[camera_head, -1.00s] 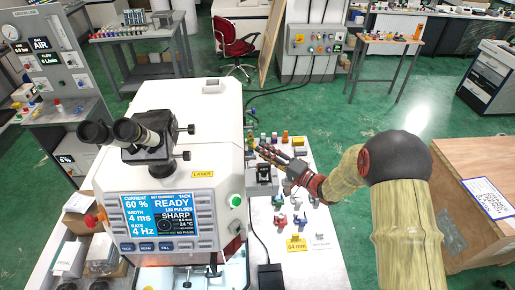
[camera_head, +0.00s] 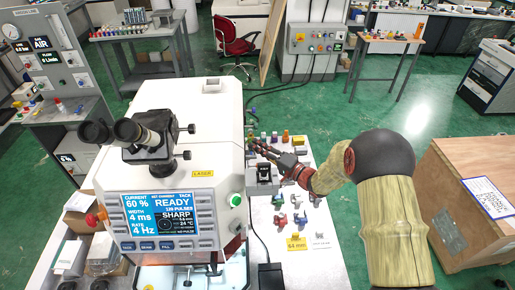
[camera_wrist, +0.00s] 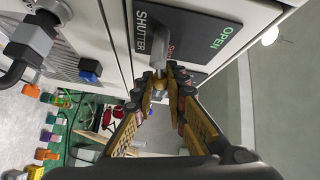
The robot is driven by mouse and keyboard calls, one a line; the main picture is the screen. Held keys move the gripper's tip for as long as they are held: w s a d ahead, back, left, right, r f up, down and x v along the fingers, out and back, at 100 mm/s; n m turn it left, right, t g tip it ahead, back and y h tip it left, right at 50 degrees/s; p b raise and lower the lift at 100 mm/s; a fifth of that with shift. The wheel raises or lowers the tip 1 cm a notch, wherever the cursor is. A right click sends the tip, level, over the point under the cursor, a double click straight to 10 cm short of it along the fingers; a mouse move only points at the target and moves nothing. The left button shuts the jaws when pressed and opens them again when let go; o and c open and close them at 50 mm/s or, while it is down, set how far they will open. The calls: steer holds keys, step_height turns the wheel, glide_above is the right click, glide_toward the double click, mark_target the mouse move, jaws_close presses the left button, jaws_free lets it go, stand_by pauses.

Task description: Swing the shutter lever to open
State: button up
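In the head view my gripper (camera_head: 258,149) reaches to the right side of the white laser machine (camera_head: 215,125); panel and lever are hidden there.
A bench (camera_head: 322,262) with small coloured parts and a 64 mm tag lies below my arm. A wooden crate (camera_head: 465,200) stands right of my arm. In the wrist view a knob and a cable fitting (camera_wrist: 32,45) project from the machine at left.

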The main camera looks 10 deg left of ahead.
jaws_close()
steer(key=shift+f+b, duration=0.1)
steer(key=shift+b, duration=0.7)
steer(key=shift+s+d+r+n+g+y+b, duration=0.15)
steer(key=shift+s+r+n+g+y+b, duration=0.45)
steer(key=shift+n+g+y+b, duration=2.5)
steer(key=shift+s+d+r+n+g+y+b, duration=0.2)
steer(key=shift+s+r+n+g+y+b, duration=0.3)
steer(key=shift+n+b, duration=4.95)
steer(key=shift+s+d+r+n+g+y+b, duration=0.25)
steer(key=shift+s+n+g+y+b, duration=1.3)
steer(key=shift+b, duration=4.45)
steer(key=shift+w+a+r+n+g+y, duration=0.15)
steer(key=shift+w+n+g, duration=0.25)
steer(key=shift+n, duration=0.2)
steer(key=shift+w+d+n+g+y, duration=0.1)
steer(key=shift+w+n+g, duration=0.25)
steer(key=shift+n, duration=0.25)
steer(key=o, duration=0.5)
jaws_free()
steer(key=shift+o, duration=0.4)
steer(key=shift+r, duration=0.1)
